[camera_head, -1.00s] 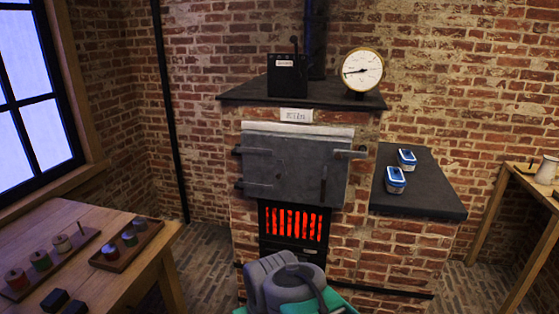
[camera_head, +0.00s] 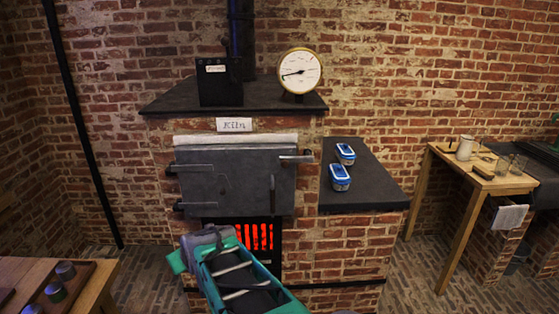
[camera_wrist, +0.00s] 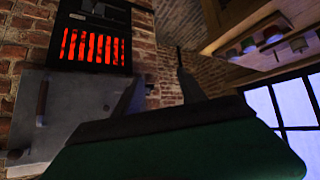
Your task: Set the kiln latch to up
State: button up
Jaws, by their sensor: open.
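The kiln (camera_head: 330,240) is a brick block with a grey metal door (camera_head: 235,180) and a "Kiln" sign above it. The latch (camera_head: 297,158) is a light metal bar at the door's upper right edge; it lies about horizontal. My gripper shows in the wrist view (camera_wrist: 158,80), with two dark fingers spread apart and nothing between them. In the head view my teal and grey arm end is low in front of the glowing grate, below the door and apart from the latch. In the wrist view the door (camera_wrist: 75,105) is at the left with its upright handle (camera_wrist: 42,103).
The red-glowing grate (camera_head: 258,236) is under the door. Two blue-lidded jars (camera_head: 345,153) (camera_head: 340,177) stand on the dark side shelf (camera_head: 370,190). A dark box (camera_head: 219,82) and a round gauge (camera_head: 299,72) are on top. Wooden tables stand left (camera_head: 105,280) and right (camera_head: 490,180).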

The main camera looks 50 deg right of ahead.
jog(key=w+d+r+m+t+h+p, duration=0.1)
jog(key=d+r+m+t+h, duration=0.2)
jog(key=d, duration=0.9)
jog(key=m+h+p, duration=0.2)
jog(key=h, duration=0.6)
send_near(285, 165)
jog(key=p+x, duration=0.1)
jog(key=x, duration=0.6)
jog(key=shift+w+d+r+p, duration=0.1)
jog(key=shift+w+d+p, duration=0.1)
jog(key=shift+d+p, duration=0.15)
jog(key=shift+w+d, duration=0.3)
jog(key=shift+w, duration=0.05)
jog(key=shift+c, duration=0.6)
grip_shut()
